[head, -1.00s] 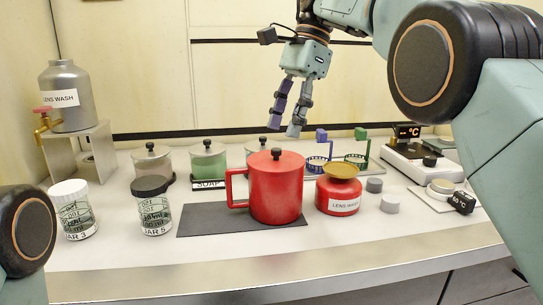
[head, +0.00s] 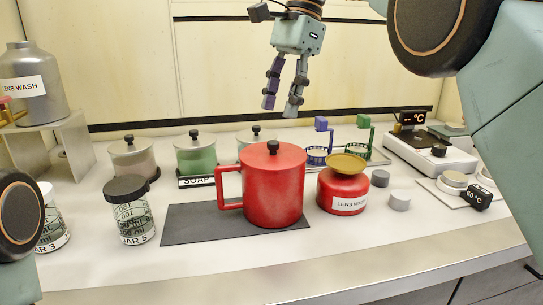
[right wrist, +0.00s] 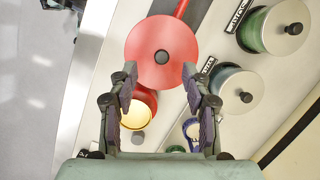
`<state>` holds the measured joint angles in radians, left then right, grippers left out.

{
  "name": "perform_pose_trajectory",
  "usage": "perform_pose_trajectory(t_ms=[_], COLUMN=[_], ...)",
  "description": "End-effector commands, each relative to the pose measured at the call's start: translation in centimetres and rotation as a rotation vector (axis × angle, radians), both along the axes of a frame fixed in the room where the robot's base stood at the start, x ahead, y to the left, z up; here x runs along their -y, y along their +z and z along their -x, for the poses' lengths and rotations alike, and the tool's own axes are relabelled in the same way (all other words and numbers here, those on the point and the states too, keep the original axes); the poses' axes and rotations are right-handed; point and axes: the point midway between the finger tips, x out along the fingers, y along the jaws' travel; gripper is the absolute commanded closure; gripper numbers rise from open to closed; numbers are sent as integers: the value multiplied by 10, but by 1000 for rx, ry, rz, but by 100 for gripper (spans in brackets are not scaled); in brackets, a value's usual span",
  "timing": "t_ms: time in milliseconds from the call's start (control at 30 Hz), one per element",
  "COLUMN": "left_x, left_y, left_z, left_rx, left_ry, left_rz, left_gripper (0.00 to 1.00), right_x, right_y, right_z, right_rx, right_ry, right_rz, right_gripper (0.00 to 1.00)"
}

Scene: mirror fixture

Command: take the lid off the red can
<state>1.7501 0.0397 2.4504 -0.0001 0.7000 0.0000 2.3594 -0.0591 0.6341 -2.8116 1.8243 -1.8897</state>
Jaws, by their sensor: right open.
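The red can (head: 273,190) stands upright on a dark mat with its handle to the left. Its red lid (head: 274,156) with a black knob (head: 273,147) is on top. My right gripper (head: 281,105) is open and empty, pointing down above and behind the can in the head view. In the right wrist view the lid (right wrist: 150,68) with its black knob (right wrist: 162,57) shows ahead of the open fingertips (right wrist: 162,75), apart from them. The can's body is mostly hidden below the lid there. My left gripper is not in view.
A red lens wash pot (head: 341,190) with a brass top stands close right of the can. The dark mat (head: 190,228) lies under the can. Lidded glass jars (head: 195,158) stand behind left, a black-lidded jar (head: 131,210) at left.

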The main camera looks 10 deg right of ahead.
Motion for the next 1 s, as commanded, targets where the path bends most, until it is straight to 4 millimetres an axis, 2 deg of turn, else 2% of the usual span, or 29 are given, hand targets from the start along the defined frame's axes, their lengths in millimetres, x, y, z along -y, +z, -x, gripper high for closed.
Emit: perform_pose_trajectory(t_ms=[100,333,667,933,1000], left_x=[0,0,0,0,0], left_y=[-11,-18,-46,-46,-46], left_z=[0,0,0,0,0], left_rx=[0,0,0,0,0], left_ry=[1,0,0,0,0], left_rz=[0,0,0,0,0], left_gripper=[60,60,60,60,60], right_x=[-2,-4,-12,-13,-13], right_y=[-14,-25,-65,-66,-66], right_z=[3,2,1,0,0], right_rx=[-2,-2,-3,-2,-2], right_ry=[1,-1,0,0,0], right_rz=[0,0,1,0,0], right_gripper=[51,51,51,51,56])
